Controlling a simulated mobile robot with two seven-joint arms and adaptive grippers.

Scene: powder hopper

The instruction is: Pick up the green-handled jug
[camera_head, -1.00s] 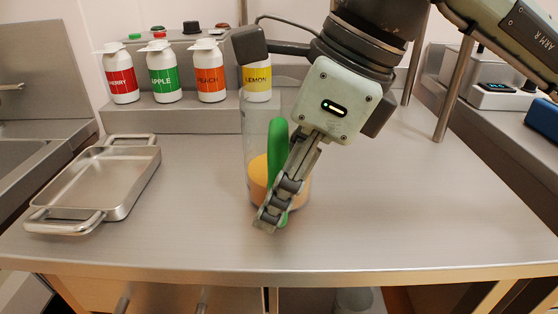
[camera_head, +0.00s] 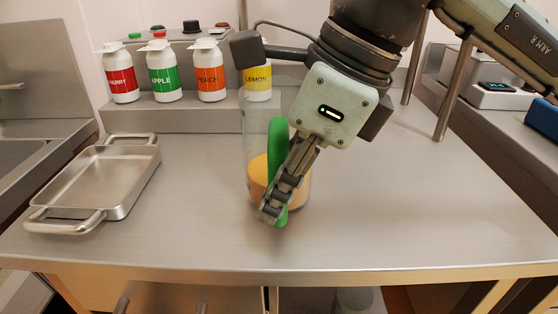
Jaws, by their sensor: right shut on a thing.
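The jug (camera_head: 257,173) is clear, with a green handle (camera_head: 275,147) facing me and orange contents in its lower part. It stands upright on the steel table, near the middle. My right gripper (camera_head: 270,213) reaches down from the upper right and is shut on the green handle. Its fingers hide part of the handle and of the jug's right side. My left gripper is not in view.
A steel tray (camera_head: 142,178) with two handles lies on the table (camera_head: 400,215) at the left. Several labelled white bottles (camera_head: 165,85) stand on a raised shelf behind. A metal post (camera_head: 455,90) rises at the right. The table's right side is clear.

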